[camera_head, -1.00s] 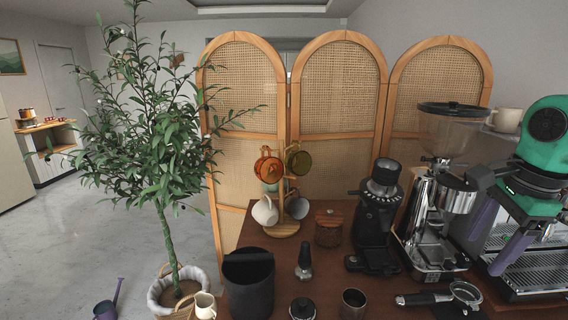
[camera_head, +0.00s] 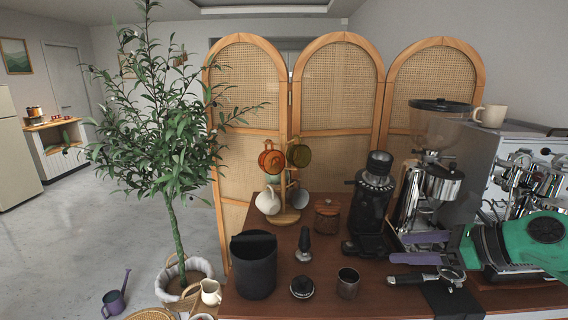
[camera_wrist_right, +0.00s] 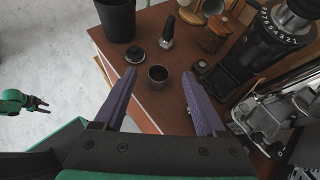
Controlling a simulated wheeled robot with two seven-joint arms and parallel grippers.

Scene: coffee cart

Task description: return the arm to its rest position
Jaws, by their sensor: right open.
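My right gripper (camera_head: 397,247) comes in from the right in the head view, low over the counter, its two purple fingers pointing left. It is open and empty, and its fingers hide part of the grinder base and the area by the portafilter. In the right wrist view the open fingers (camera_wrist_right: 160,92) stand apart, with a small metal cup (camera_wrist_right: 158,77) seen beyond them on the counter. My left gripper does not show in the head view; in the right wrist view a small green arm with a dark gripper (camera_wrist_right: 38,104) shows at the left.
On the counter (camera_head: 325,279) are a black bin (camera_head: 254,266), a tamper (camera_head: 304,246), the metal cup (camera_head: 348,283), a portafilter (camera_head: 425,277), a mug tree (camera_head: 284,213), a grinder (camera_head: 371,205) and an espresso machine (camera_head: 520,175). A plant (camera_head: 172,215) stands left. Floor is open at far left.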

